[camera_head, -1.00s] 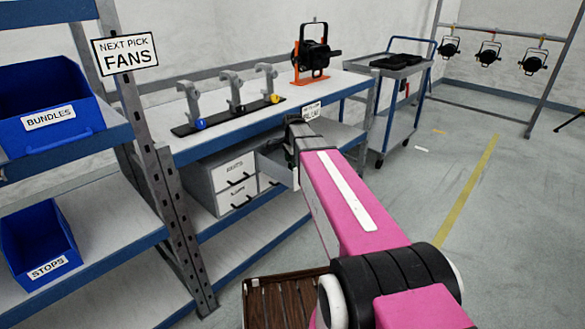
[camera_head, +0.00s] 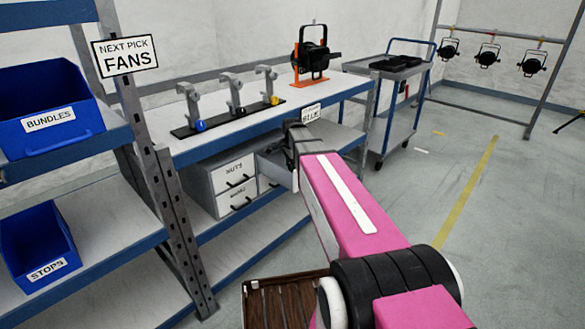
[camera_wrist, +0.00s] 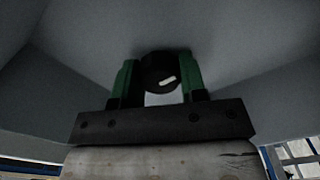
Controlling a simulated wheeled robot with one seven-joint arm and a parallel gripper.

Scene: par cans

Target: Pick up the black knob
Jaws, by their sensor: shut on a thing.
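In the wrist view, my gripper (camera_wrist: 159,88) has its green fingers shut on a round black knob (camera_wrist: 160,70) with a small white mark. Grey walls and a grey floor surround it, like the inside of a drawer. In the head view, my gripper's dark wrist end (camera_head: 299,140) is at the open drawer (camera_head: 275,168) under the workbench. The fingertips and the held knob are hidden there.
The bench (camera_head: 215,140) carries a black rail (camera_head: 225,118) with grey clamps and a black lamp on an orange stand (camera_head: 310,60). Grey closed drawers (camera_head: 232,185) are beside the open one. A cart (camera_head: 400,70) stands behind; floor at right is clear.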

